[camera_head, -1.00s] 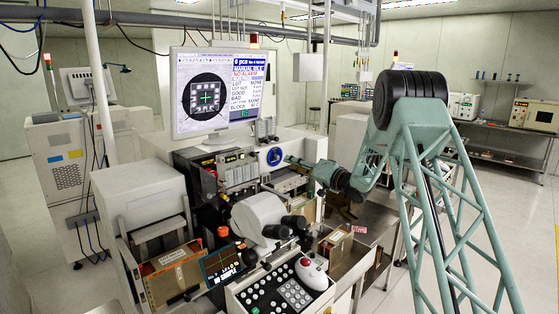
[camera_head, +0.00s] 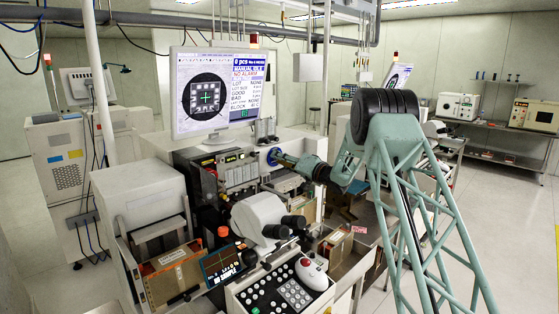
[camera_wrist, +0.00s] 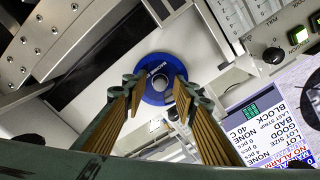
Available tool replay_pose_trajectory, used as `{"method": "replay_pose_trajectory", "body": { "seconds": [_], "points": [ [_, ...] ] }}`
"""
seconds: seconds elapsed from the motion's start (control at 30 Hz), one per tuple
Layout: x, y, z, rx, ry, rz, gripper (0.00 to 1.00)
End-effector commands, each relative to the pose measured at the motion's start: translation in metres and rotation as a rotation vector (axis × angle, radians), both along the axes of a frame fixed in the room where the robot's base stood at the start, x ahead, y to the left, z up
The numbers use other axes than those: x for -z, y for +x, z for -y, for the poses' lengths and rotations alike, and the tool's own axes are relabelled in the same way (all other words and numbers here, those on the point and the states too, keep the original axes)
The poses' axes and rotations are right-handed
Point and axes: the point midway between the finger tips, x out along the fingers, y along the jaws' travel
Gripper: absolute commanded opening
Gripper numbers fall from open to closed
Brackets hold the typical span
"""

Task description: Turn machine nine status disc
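The status disc (camera_wrist: 158,67) is a round blue disc with a pale centre, mounted on the white machine front. In the wrist view it lies just beyond and between my fingertips. In the head view only part of the disc (camera_head: 271,156) shows, right at the tip of my gripper (camera_head: 280,157). In the wrist view my gripper (camera_wrist: 155,88) is open, with one brown-padded finger towards each side of the disc. I cannot tell whether the fingertips touch it.
A monitor (camera_head: 222,92) stands above the machine, left of the disc. A microscope head (camera_head: 262,216) and a keypad console (camera_head: 283,288) stand below. A brown box (camera_head: 335,246) sits lower right. The floor at right is clear.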

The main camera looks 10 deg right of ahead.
Motion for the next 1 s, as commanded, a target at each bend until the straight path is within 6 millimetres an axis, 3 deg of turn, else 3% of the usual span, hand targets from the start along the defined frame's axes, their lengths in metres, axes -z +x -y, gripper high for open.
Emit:
{"method": "replay_pose_trajectory", "body": {
  "seconds": [0.17, 0.43, 1.0],
  "points": [
    [0.0001, -0.0001, 0.0000, 0.000, 0.000, 0.000, 0.26],
    [0.0001, -0.0003, -0.0001, 0.000, 0.000, 0.000, 0.02],
    [0.0008, 0.0000, 0.0001, 0.000, -0.085, 0.059, 0.02]
  ]
}}
